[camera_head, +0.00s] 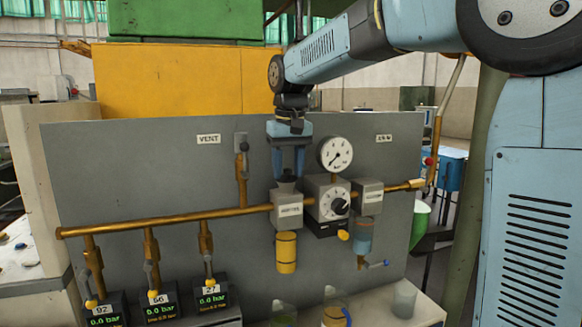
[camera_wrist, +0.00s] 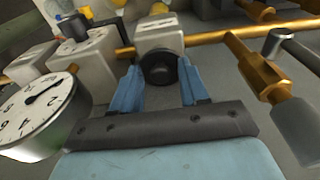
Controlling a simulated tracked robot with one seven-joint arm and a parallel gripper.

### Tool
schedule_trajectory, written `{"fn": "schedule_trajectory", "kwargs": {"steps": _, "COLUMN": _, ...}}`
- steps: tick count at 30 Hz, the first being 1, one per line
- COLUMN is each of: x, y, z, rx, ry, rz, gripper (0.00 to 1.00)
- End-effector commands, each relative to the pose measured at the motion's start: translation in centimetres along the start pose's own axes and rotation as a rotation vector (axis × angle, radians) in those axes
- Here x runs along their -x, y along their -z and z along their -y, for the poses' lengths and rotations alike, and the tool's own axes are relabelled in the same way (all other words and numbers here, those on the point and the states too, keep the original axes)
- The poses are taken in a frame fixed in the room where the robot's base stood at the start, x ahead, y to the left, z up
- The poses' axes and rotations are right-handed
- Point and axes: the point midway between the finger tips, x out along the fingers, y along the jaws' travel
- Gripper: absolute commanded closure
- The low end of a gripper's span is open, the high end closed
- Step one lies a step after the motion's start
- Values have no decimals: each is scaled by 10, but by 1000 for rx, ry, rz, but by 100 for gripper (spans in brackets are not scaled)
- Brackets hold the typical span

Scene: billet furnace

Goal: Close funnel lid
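A dark funnel-like cap (camera_head: 286,188) sits on top of a grey labelled block (camera_head: 287,210) on the pipe; I take it to be the funnel with its lid. In the wrist view the cap (camera_wrist: 158,68) shows as a black round piece at the block's near end. My gripper (camera_head: 288,174) points down from above, its two blue fingers apart. In the wrist view the fingertips (camera_wrist: 159,72) lie on either side of the cap. Whether they touch it, and whether the lid is open or closed, I cannot tell.
A pressure gauge (camera_head: 335,153) stands close right of my gripper, above a regulator with a black knob (camera_head: 340,205). A brass valve (camera_head: 241,178) is on the left. The brass pipe (camera_head: 160,223) crosses the grey panel (camera_head: 110,165). A yellow cylinder (camera_head: 286,252) hangs below the block.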

Motion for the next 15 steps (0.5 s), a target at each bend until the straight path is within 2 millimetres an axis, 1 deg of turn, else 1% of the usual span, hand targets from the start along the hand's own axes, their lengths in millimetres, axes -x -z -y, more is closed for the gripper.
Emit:
{"fn": "schedule_trajectory", "kwargs": {"steps": 5, "x": 1, "y": 0, "z": 0, "rx": 0, "ry": 0, "rz": -1, "gripper": 56}}
{"fn": "schedule_trajectory", "kwargs": {"steps": 8, "x": 6, "y": 1, "z": 0, "rx": 0, "ry": 0, "rz": -2, "gripper": 56}}
{"fn": "schedule_trajectory", "kwargs": {"steps": 11, "x": 18, "y": 1, "z": 0, "rx": 0, "ry": 1, "rz": -3, "gripper": 56}}
{"fn": "schedule_trajectory", "kwargs": {"steps": 15, "x": 43, "y": 2, "z": 0, "rx": -1, "ry": 1, "rz": -5, "gripper": 56}}
